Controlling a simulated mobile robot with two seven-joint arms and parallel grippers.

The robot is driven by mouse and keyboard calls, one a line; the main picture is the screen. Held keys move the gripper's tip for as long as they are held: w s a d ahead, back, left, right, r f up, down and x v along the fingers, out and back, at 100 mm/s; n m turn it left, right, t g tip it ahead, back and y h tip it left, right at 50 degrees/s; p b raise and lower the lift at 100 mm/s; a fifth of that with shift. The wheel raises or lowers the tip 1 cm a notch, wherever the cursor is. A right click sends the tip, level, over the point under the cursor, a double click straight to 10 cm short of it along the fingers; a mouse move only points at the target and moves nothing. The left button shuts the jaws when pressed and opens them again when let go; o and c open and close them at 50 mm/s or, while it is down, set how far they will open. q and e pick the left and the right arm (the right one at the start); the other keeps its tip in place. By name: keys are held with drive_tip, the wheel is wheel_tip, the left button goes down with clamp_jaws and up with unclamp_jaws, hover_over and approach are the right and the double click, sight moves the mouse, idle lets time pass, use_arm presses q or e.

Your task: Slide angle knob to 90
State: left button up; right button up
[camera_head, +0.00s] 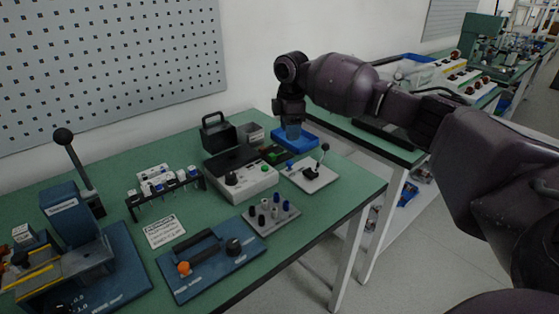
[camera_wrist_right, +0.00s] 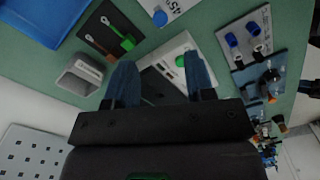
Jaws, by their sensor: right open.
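A light plate (camera_head: 318,182) with a blue knob (camera_head: 290,163) and a black ball-topped lever (camera_head: 323,150) lies near the table's right edge. In the right wrist view, a white plate (camera_wrist_right: 178,10) at the top bears a partly cropped "45" and a blue knob (camera_wrist_right: 160,17). I cannot tell for certain that this blue knob is the angle knob. My right gripper (camera_head: 292,133) points down above the back right of the table, apart from the plate. Its blue fingers (camera_wrist_right: 161,72) are open with nothing held between them. My left gripper is out of view.
A white control box (camera_head: 252,184) with a black knob stands left of the plate. A grey open bin (camera_wrist_right: 80,78) and a small knob board (camera_head: 271,222) are nearby. Green table shows between them.

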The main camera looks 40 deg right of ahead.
sight(290, 162)
wheel_tip(290, 162, down, 10)
drive_tip(key=shift+s+d+r+b, duration=0.1)
drive_tip(key=shift+b, duration=0.9)
drive_tip(key=shift+f, duration=0.5)
clamp_jaws()
